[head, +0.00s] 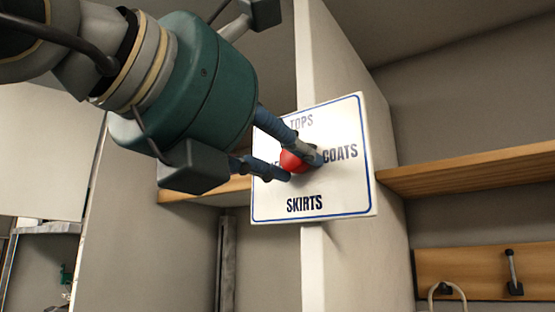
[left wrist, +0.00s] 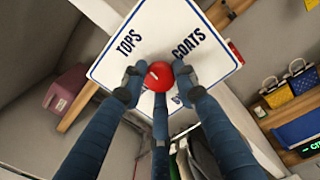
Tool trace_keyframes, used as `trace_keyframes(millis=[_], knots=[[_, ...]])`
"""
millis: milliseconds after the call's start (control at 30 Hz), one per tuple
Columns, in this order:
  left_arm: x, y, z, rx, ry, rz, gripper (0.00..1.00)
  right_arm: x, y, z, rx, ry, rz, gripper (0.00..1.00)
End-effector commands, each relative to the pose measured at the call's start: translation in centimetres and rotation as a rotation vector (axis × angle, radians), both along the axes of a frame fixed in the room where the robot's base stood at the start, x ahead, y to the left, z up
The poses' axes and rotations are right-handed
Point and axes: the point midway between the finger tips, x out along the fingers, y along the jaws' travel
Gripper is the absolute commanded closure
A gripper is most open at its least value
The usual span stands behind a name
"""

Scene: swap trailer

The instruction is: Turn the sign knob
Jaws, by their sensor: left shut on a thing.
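The sign (head: 312,190) is a white square board with a blue border on the end of a white upright panel. It reads TOPS at the top, COATS at the right and SKIRTS at the bottom; the left word is mostly hidden. The red knob (head: 291,160) is at its centre, partly covered by my left gripper (head: 300,165), whose blue fingers are shut on it. In the left wrist view the knob (left wrist: 159,76) sits between the fingertips, with a small light mark on its face. The sign (left wrist: 160,30) looks tilted there. My right gripper is not in view.
A wooden shelf (head: 470,168) runs right of the panel, and another shelf edge (head: 205,189) is at the left. A hook rail (head: 485,270) is at lower right. In the left wrist view, yellow and blue bags (left wrist: 278,92) stand at right and a pink box (left wrist: 68,90) at left.

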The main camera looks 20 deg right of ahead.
Motion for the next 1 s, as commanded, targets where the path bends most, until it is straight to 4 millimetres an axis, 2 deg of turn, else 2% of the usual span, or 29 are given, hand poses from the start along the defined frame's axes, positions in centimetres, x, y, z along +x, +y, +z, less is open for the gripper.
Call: trace_keyframes(millis=[433,1000], knots=[[0.0,0.0,-0.2,0.241,-0.307,0.001,0.97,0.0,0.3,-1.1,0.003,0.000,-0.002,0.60],[0.1,0.0,-0.2,0.575,-0.733,0.001,0.97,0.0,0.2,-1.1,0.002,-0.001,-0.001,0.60]])
